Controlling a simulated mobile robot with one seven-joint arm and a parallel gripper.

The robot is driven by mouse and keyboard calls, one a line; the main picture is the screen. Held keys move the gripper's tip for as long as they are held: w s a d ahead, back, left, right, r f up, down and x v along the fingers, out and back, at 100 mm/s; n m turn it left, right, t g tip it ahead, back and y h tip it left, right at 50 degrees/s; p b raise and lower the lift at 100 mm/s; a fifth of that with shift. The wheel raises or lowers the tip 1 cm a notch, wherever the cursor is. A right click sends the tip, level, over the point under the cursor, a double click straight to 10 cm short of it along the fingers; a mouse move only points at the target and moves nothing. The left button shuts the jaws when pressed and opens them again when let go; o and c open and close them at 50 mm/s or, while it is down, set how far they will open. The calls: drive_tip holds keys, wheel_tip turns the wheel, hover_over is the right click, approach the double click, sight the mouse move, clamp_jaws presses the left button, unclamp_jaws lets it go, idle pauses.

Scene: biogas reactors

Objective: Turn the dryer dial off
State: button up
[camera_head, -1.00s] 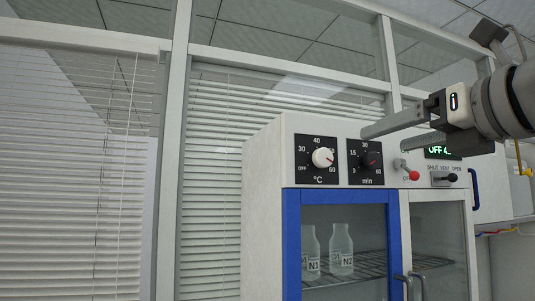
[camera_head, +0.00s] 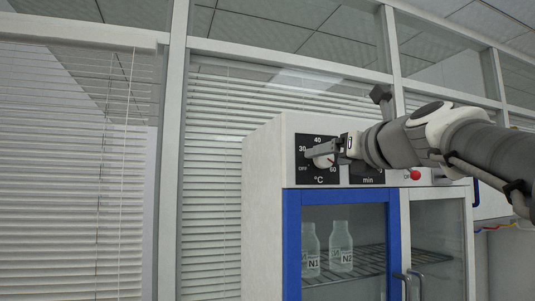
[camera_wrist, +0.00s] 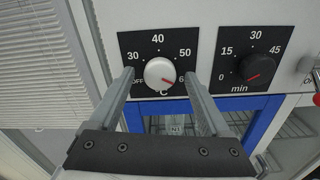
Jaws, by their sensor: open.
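The dryer's temperature dial (camera_wrist: 160,73) is a white round knob on a black plate marked OFF, 30, 40, 50 and 60 °C. Its red mark points to the lower right, near 60. In the head view the dial (camera_head: 323,161) is partly covered by my gripper (camera_head: 315,155). In the wrist view my gripper (camera_wrist: 158,83) is open, with one finger on each side of the dial. I cannot tell whether the fingers touch it.
A black timer dial (camera_wrist: 257,68) marked in minutes sits right of the temperature dial. A red-tipped switch (camera_head: 415,174) is further right. Below, a blue-framed door (camera_head: 293,240) shows bottles N1 (camera_head: 310,250) and N2 (camera_head: 341,246) on a wire shelf.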

drive_tip(key=shift+w+a, duration=0.1)
drive_tip(key=shift+w, duration=0.1)
clamp_jaws()
idle(0.4)
